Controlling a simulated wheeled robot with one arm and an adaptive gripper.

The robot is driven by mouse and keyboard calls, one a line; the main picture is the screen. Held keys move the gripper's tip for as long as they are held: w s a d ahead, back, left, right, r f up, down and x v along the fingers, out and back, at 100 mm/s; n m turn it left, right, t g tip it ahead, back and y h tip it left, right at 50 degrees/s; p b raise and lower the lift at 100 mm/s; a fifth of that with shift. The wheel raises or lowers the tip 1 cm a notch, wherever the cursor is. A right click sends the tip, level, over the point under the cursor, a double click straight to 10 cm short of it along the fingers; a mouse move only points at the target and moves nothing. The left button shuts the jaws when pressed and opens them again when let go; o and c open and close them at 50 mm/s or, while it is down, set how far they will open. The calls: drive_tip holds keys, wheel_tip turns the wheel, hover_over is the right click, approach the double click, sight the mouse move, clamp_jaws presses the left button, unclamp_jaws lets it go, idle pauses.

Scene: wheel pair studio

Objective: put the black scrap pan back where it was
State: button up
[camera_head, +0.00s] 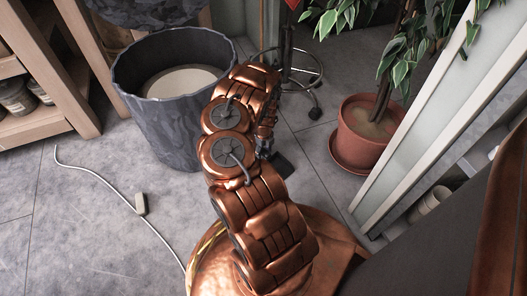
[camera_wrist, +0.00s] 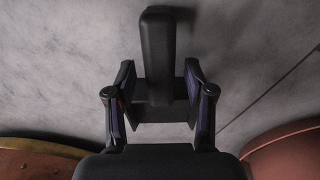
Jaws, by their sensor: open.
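The black scrap pan (camera_wrist: 158,42) lies on the grey floor in the wrist view, its long bar-like part pointing up the picture and a wider part lower down between my fingers. In the head view a dark flat piece of it (camera_head: 283,166) shows on the floor just right of my arm; the rest is hidden behind the arm. My gripper (camera_wrist: 160,78) is open, with one finger on each side of the pan. I cannot tell whether the fingers touch it. In the head view my gripper (camera_head: 265,147) is low, mostly covered by my arm.
A large dark grey tub (camera_head: 172,135) with a pale round top inside stands behind left. A potted plant in a terracotta pot (camera_head: 366,140) stands right, near a white-framed glass panel (camera_head: 440,110). A cable with a small pale block (camera_head: 141,204) crosses the left floor. Wooden shelves (camera_head: 35,125) stand far left.

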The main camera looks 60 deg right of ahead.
wheel_tip(320, 180, up, 12)
drive_tip(key=p, duration=0.8)
drive_tip(key=shift+r+p, duration=0.15)
drive_tip(key=shift+p, duration=0.25)
